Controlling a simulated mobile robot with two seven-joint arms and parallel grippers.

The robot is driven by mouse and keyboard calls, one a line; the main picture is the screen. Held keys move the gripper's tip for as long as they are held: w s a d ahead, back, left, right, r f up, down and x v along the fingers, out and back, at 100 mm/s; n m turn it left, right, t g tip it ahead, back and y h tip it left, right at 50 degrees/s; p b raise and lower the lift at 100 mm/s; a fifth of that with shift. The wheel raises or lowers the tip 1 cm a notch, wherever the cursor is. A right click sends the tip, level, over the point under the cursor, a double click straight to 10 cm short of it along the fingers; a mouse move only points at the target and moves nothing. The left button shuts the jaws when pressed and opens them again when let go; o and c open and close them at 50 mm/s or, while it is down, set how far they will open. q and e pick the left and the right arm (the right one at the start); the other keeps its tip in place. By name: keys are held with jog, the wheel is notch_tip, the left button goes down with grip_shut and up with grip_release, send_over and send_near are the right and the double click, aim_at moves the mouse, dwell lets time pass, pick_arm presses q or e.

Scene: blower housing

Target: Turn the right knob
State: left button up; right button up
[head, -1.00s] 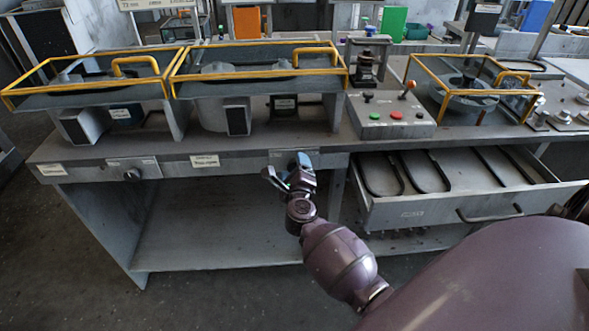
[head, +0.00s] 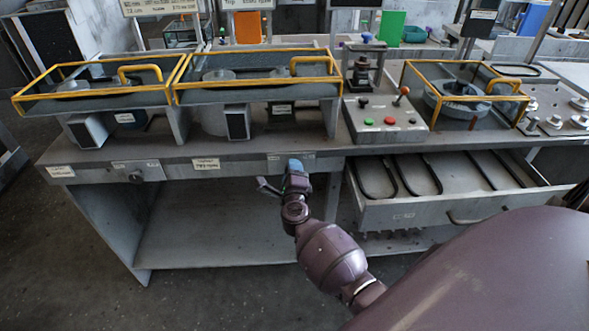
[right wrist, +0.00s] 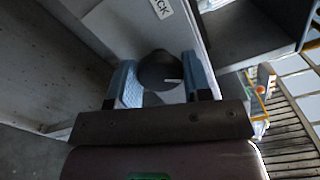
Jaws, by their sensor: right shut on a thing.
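The right knob (right wrist: 158,70) is round and black with a white pointer mark, on the bench's front panel. It sits between the two blue fingers of my right gripper (right wrist: 163,78) in the right wrist view. The gripper is shut on it. In the head view my right gripper (head: 294,166) is at the front panel right of centre and hides this knob. The left knob (head: 136,177) is dark and stands free on the panel further left. My left gripper is not in view.
An open drawer (head: 470,211) with dark curved rods juts out to the right of my right arm. Yellow-framed trays (head: 258,92) and a button box (head: 387,122) stand on the bench top. Below the panel is an open shelf (head: 215,245).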

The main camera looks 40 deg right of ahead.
jog(key=n+p, duration=0.2)
jog(key=shift+r+n, duration=0.2)
jog(key=shift+n, duration=0.2)
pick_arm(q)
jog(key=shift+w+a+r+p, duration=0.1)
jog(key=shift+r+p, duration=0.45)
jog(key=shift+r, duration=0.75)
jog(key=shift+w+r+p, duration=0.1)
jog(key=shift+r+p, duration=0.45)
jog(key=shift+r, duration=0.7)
pick_arm(e)
jog(key=shift+f+n, duration=0.25)
jog(key=shift+n, duration=1.55)
jog(key=o, duration=0.9)
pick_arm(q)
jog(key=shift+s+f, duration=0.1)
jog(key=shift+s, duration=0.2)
pick_arm(e)
jog(key=shift+o, duration=0.2)
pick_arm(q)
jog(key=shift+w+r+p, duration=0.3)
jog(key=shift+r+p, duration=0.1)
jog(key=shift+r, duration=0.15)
pick_arm(e)
jog(key=v, duration=1.1)
